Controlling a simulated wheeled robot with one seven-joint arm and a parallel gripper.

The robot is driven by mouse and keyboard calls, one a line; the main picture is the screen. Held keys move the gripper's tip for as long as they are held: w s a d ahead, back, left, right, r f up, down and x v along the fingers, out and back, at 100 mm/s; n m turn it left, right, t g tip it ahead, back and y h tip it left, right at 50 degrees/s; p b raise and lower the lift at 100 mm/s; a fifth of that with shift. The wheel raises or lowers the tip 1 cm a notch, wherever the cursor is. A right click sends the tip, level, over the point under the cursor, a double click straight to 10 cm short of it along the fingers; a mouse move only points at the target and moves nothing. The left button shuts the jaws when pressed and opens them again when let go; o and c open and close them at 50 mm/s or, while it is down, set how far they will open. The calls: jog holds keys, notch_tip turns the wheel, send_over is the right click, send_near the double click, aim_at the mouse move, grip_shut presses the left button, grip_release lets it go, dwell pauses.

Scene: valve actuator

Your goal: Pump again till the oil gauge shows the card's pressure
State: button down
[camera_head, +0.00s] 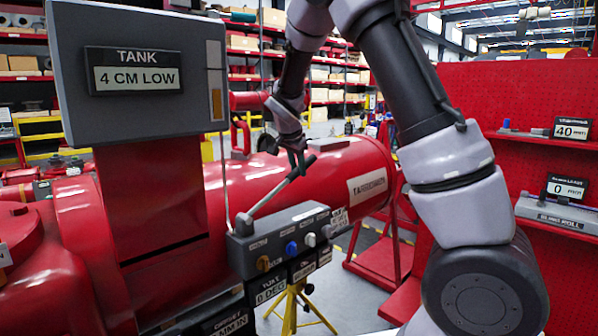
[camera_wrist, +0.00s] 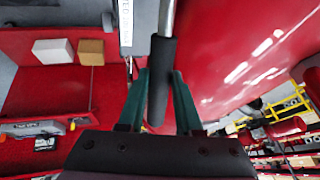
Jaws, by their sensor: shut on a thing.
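The pump lever is a grey rod (camera_head: 270,198) with a black grip (camera_head: 302,167), slanting up to the right from a grey block (camera_head: 270,243) on the red actuator. My gripper (camera_head: 297,160) is shut on the lever near its black grip. In the wrist view the black grip (camera_wrist: 162,75) lies between the teal fingers of my gripper (camera_wrist: 160,95). The block carries orange, blue and white knobs (camera_head: 291,248) with small labels. I cannot pick out an oil gauge reading or the pressure card.
A grey panel (camera_head: 65,95) reads "TANK 4 CM LOW" (camera_head: 137,79). A yellow stand (camera_head: 291,305) is under the block. A red pegboard (camera_head: 530,90) with shelves at right bears displays reading 40 (camera_head: 571,129) and 0 (camera_head: 566,188). The red cylinder (camera_head: 340,180) lies behind the lever.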

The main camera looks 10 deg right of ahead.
jog(key=shift+r, duration=0.1)
jog(key=c, duration=0.6)
grip_release()
jog(key=v, duration=1)
jog(key=shift+s+a+r, duration=0.1)
jog(key=shift+s+r, duration=0.15)
jog(key=shift+r, duration=0.1)
jog(key=s+d+r+n+y, duration=0.1)
jog(key=s+d+r+n, duration=0.1)
jog(key=s, duration=0.7)
jog(key=s+d+r+n+t+y, duration=0.1)
jog(key=s+d, duration=0.4)
jog(key=s, duration=0.5)
jog(key=s+d+r+n+y, duration=0.2)
jog(key=s+d+n, duration=0.1)
jog(key=s, duration=0.7)
jog(key=shift+d+r+t+y, duration=0.3)
jog(key=shift+d+y, duration=0.1)
jog(key=shift+d, duration=0.25)
